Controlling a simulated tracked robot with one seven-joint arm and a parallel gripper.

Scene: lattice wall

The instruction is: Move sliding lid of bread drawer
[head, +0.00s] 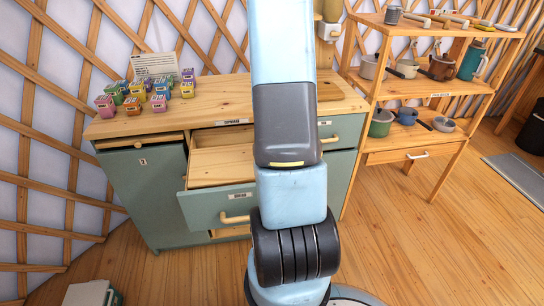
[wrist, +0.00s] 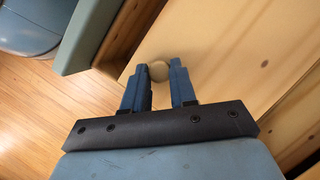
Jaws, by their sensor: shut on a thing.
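The bread drawer (head: 215,207), green-fronted with a "BREAD" label and a pale handle, stands pulled out from the cabinet in the head view. A flat pale wooden lid (head: 222,165) lies inside it; my arm hides its right part. In the wrist view the wooden lid (wrist: 205,40) fills the upper middle, beside the green drawer front (wrist: 98,35). My gripper (wrist: 158,74) is at a small round beige knob (wrist: 158,70) on the lid, with its two blue fingers shut on either side of it. My gripper is hidden behind my arm in the head view.
The worktop (head: 185,121) above the drawer carries several small colourful boxes (head: 134,106) and a card (head: 155,65). A wooden shelf unit (head: 415,95) with pots and cups stands to the right. A pale box (head: 92,293) is on the floor at lower left. The floor before the drawer is mostly clear.

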